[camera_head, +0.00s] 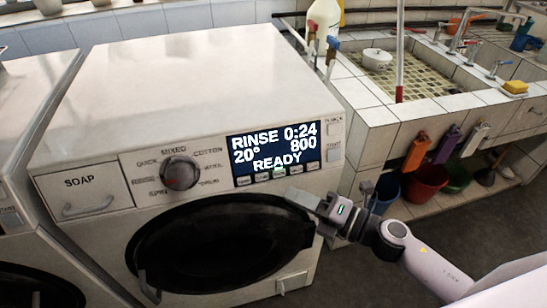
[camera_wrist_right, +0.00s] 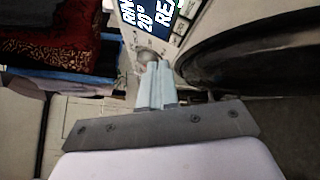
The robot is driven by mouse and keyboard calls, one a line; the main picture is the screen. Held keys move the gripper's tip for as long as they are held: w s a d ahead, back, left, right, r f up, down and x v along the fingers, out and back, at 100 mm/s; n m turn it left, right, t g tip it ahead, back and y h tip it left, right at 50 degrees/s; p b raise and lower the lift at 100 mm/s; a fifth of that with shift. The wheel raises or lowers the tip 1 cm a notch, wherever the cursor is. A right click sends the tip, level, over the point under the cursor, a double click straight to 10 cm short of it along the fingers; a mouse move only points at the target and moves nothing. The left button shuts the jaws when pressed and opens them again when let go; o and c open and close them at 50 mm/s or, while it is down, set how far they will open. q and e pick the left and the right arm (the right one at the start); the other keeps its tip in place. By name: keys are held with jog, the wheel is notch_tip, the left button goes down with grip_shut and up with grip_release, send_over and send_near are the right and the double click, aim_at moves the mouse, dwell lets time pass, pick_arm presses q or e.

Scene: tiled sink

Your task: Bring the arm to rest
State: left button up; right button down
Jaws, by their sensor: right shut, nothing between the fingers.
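My right arm comes in from the lower right in the head view. Its gripper (camera_head: 297,197) is shut and empty, in front of the washing machine (camera_head: 160,75), just below the row of buttons under the display (camera_head: 273,152) and by the upper right edge of the dark round door (camera_head: 215,240). In the right wrist view the closed fingers (camera_wrist_right: 153,72) point toward the machine's front, with a round silvery button (camera_wrist_right: 146,55) at their tips. I cannot tell whether they touch it. The display reads RINSE 0:24, 20°, 800, READY. My left gripper is not in view.
A dial (camera_head: 180,173) and closed soap drawer (camera_head: 85,190) are on the machine's front. Another machine stands at the left. A tiled sink (camera_head: 375,115) is at the right, with buckets (camera_head: 425,182) below. Dark floor lies open at the lower right.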

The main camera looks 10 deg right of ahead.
jog(key=s+d+f+m+h, duration=0.2)
jog(key=s+f+m+h, duration=0.1)
jog(key=m, duration=0.6)
jog(key=s+d+f+m+g+h, duration=0.1)
jog(key=s+f+m+h, duration=0.3)
jog(key=s+f+m, duration=0.2)
jog(key=s+d+f+m+g+h, duration=0.1)
jog(key=s+f+m, duration=0.4)
jog(key=m, duration=0.8)
notch_tip(320, 180, down, 3)
jog(key=shift+s+d+r+m+h, duration=0.1)
jog(key=shift+s+d+m+h, duration=0.2)
jog(key=shift+d+h, duration=0.7)
